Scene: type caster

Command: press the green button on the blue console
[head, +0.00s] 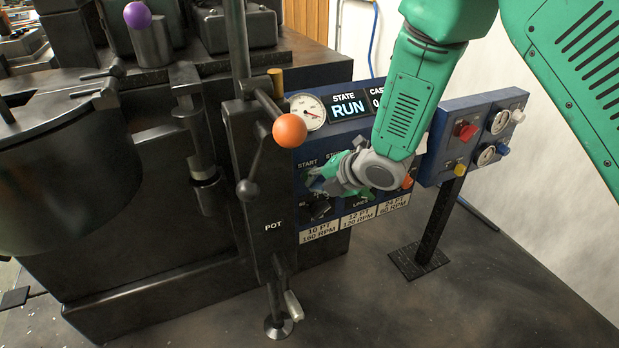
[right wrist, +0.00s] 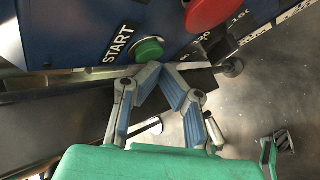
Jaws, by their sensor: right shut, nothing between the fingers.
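The blue console (head: 345,128) faces me in the head view, with a gauge and a display reading RUN. The green button (right wrist: 148,50) shows in the right wrist view, beside the word START. My right gripper (head: 318,180) is in front of the console's button area, below the START label, and hides much of it. In the right wrist view its fingertips (right wrist: 151,72) are together, with nothing between them, right by the lower edge of the green button. I cannot tell whether they touch it. My left gripper is not in view.
A red button (right wrist: 205,12) sits beside the green one. An orange-knobbed lever (head: 289,130) and a dark upright post stand just left of the console controls. A smaller blue panel (head: 478,140) on a stand is to the right. Floor in front is clear.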

